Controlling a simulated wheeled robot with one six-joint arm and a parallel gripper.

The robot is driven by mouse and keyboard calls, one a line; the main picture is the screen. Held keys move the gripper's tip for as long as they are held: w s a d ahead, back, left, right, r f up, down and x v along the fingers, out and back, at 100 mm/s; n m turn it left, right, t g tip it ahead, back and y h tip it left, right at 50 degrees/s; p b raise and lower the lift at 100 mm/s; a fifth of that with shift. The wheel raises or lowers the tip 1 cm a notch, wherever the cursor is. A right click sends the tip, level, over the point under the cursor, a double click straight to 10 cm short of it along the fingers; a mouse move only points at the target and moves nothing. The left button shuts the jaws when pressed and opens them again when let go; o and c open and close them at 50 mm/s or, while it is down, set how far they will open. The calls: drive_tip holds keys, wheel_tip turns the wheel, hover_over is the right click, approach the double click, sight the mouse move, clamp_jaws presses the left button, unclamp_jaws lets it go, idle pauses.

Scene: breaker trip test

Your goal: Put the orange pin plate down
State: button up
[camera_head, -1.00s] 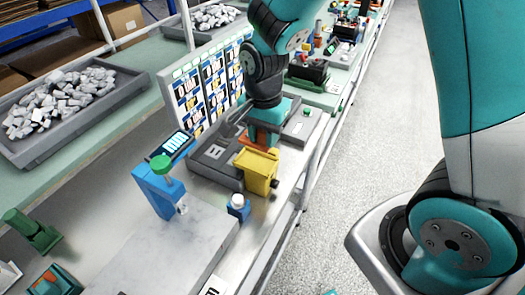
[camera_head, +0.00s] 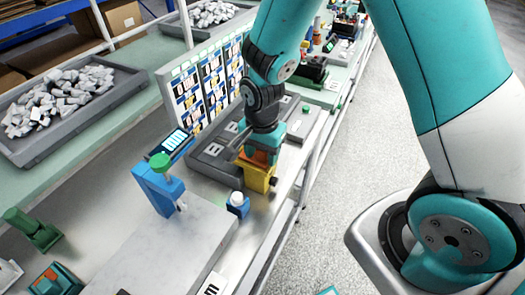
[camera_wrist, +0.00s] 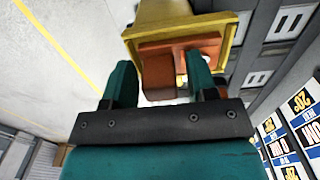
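The orange pin plate (camera_wrist: 157,77) shows between the two teal fingers of my gripper (camera_wrist: 160,78) in the wrist view. A narrow gap seems to show between its block and the right finger, so I cannot tell if the fingers grip it. A wider orange part (camera_wrist: 192,44) lies beyond, against the yellow holder (camera_wrist: 158,14). In the head view my gripper (camera_head: 261,142) points down right over the yellow holder (camera_head: 256,179), with orange (camera_head: 258,157) showing between them. Whether the plate rests on the holder is hidden.
A blue stand with a green knob (camera_head: 162,163) and a small blue post with a white cap (camera_head: 238,203) stand nearby at the left and front. A grey base (camera_head: 207,162) and a label board (camera_head: 205,80) are behind. The grey block top (camera_head: 175,250) is bare.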

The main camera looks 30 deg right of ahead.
wheel_tip(320, 180, up, 13)
drive_tip(key=b, duration=0.2)
drive_tip(key=s+a+r+n+y, duration=0.2)
drive_tip(key=s+r+n, duration=0.1)
drive_tip(key=s+n, duration=0.5)
drive_tip(key=s+a+r+n+y, duration=0.2)
drive_tip(key=s+a+r+n, duration=0.1)
drive_tip(key=s+n, duration=0.6)
drive_tip(key=shift+a+r+n, duration=0.35)
drive_tip(key=shift+r+n, duration=0.15)
drive_tip(key=shift+r, duration=0.25)
drive_tip(key=shift+w, duration=0.1)
idle(0.3)
